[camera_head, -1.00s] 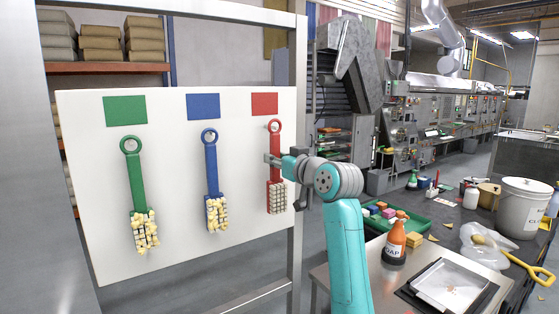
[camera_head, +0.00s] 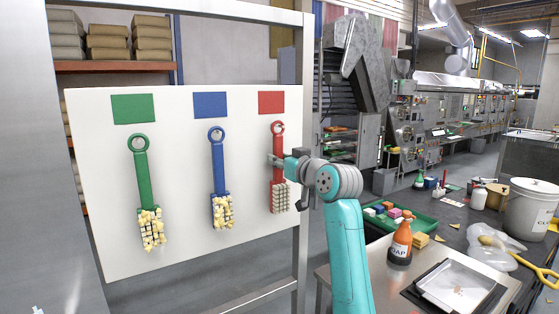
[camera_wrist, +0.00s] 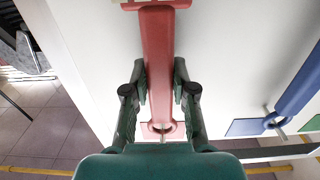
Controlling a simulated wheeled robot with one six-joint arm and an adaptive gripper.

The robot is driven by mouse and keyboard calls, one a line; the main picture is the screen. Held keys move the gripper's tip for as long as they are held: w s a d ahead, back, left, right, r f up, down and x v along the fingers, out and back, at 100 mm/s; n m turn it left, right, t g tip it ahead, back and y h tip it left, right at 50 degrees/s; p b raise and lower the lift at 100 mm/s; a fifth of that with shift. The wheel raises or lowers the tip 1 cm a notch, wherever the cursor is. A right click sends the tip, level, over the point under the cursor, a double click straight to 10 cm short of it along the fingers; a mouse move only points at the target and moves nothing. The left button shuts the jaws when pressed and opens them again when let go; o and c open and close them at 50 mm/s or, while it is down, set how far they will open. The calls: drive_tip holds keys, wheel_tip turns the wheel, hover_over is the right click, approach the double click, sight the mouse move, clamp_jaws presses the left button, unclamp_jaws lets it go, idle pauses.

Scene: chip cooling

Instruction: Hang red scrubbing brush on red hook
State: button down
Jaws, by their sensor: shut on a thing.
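The red scrubbing brush (camera_head: 278,165) hangs upright in front of the white board, ring up and pale bristles down, under the red square (camera_head: 271,102). My gripper (camera_head: 273,160) is shut on its handle from the side, below the ring. In the wrist view my gripper (camera_wrist: 159,80) has one finger on each side of the red handle (camera_wrist: 158,45), with the ring (camera_wrist: 160,129) near the bottom. The red hook is too small to make out clearly, so I cannot tell whether the ring is around it.
A green brush (camera_head: 143,175) and a blue brush (camera_head: 219,165) hang on the white board (camera_head: 180,210) to the left. At right, a table holds an orange soap bottle (camera_head: 400,241), a green tray (camera_head: 417,228) and a white bucket (camera_head: 530,210).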

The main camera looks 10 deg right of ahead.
drive_tip(key=c, duration=0.9)
unclamp_jaws()
drive_tip(key=shift+o, duration=0.2)
